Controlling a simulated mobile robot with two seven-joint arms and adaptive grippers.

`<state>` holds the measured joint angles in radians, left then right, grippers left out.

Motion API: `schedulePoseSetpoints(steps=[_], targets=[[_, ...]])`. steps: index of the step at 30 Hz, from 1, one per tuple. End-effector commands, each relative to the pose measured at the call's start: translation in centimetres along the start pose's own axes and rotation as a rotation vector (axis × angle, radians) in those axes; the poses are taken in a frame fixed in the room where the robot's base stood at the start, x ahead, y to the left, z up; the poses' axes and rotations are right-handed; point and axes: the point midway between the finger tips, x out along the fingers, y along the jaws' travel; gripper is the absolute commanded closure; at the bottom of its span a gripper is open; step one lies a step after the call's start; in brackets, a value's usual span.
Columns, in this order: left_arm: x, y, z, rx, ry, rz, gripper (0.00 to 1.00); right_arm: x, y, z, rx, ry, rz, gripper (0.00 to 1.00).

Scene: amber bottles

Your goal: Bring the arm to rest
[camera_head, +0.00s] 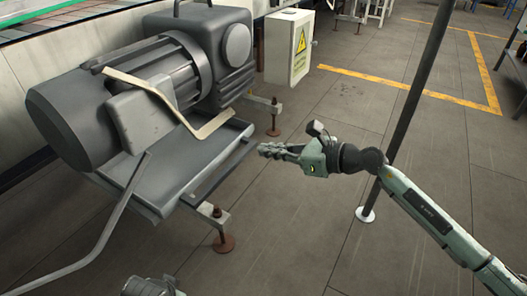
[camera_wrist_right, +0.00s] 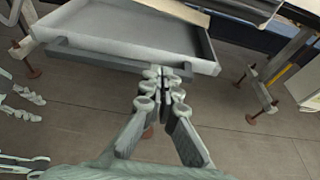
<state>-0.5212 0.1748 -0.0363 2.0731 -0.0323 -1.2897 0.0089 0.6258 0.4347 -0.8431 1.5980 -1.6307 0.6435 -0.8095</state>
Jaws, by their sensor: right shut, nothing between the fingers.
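My right gripper (camera_head: 265,150) reaches in from the right in the head view. Its fingers are shut with nothing between them, and they point left toward the front edge of a grey machine tray. In the right wrist view the closed fingers (camera_wrist_right: 163,88) overlap the tray's edge in the picture; I cannot tell whether they touch it. Pale jointed finger-like parts (camera_wrist_right: 25,97) at the left edge of that view look like my left gripper, but its opening is unclear. A piece of my own hardware shows at the bottom of the head view. No bottle is in view.
A big dark motor (camera_head: 140,95) sits above the grey tray (camera_head: 180,178), which stands on rusty feet. A white box with a yellow warning sign (camera_head: 289,47) is behind. A dark pole (camera_head: 415,90) rises near my right arm. Open tiled floor (camera_head: 300,235) lies in front.

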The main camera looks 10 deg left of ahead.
Motion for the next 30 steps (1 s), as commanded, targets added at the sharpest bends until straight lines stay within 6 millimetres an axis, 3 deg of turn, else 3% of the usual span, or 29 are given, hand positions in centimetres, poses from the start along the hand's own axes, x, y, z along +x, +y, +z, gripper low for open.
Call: schedulePoseSetpoints(steps=[5, 8, 11, 14, 18, 22, 26, 30], targets=[[-0.2, -0.3, -0.3, 0.002, 0.006, -0.005, 0.66, -0.2, -0.1, 0.3, 0.015, -0.013, -0.002, 1.0], [-0.2, -0.4, -0.4, 0.002, 0.009, -0.007, 0.66, -0.3, 0.1, 1.7, 0.14, -0.119, -0.028, 1.0], [-0.2, -0.4, -0.6, 0.003, 0.012, -0.007, 0.66, -2.1, -1.1, 4.2, 0.452, -0.356, -0.104, 1.0], [-0.1, -0.4, -0.6, 0.003, 0.014, -0.007, 0.66, -7.0, -5.2, 3.8, 0.924, -0.667, -0.248, 1.0], [0.2, -0.3, -0.5, 0.004, 0.013, -0.005, 0.66, -14.1, -9.6, -2.9, 1.463, -0.98, -0.46, 1.0], [0.6, -0.2, -0.2, 0.006, 0.003, -0.003, 0.66, -19.2, -10.1, -11.5, 1.848, -1.182, -0.66, 1.0], [0.7, -0.1, -0.1, 0.006, 0.002, -0.001, 0.66, -23.4, -7.7, -20.3, 2.172, -1.343, -0.874, 1.0], [0.7, 0.0, -0.3, 0.004, 0.007, 0.002, 0.66, -27.1, -2.3, -28.8, 2.474, -1.487, -1.139, 1.0]])
